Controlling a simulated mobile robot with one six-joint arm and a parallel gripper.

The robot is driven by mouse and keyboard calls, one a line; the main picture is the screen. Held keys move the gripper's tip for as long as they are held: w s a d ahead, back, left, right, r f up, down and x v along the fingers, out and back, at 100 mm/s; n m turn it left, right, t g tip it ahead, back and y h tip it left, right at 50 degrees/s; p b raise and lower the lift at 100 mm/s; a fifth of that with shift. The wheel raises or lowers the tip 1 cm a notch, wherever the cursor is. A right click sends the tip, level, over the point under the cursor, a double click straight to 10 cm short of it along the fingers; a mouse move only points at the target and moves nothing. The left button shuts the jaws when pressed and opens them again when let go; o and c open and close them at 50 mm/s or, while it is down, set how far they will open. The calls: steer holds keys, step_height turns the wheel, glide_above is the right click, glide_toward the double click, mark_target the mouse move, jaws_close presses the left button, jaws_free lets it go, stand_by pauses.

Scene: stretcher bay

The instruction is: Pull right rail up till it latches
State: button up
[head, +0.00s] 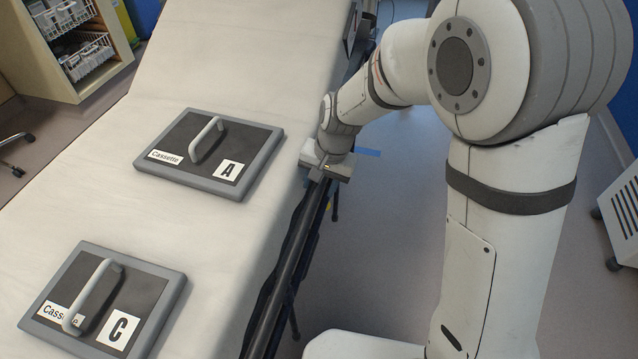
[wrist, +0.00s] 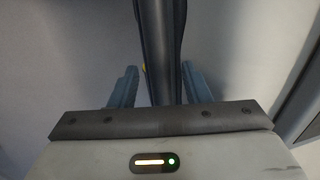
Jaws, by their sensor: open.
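The right rail (head: 290,262) is a long dark bar along the right side of the stretcher, beside and apparently below the edge of the mattress. My gripper (head: 325,172) is over the rail next to cassette A, and its fingers are mostly hidden in the head view. In the wrist view the rail (wrist: 160,45) runs between the two blue-grey fingers of my open gripper (wrist: 159,85). A gap shows on each side of the bar, so the fingers are not closed on it. The rail's latch cannot be made out.
The pale stretcher mattress (head: 215,65) carries cassette A (head: 262,150) and cassette C (head: 170,292), both with raised handles. A shelf unit with white baskets (head: 75,45) stands at the back left. A white vented cabinet (head: 622,215) stands at the right.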

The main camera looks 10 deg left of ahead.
jaws_close()
stand_by(0.4)
steer(key=shift+r, duration=0.1)
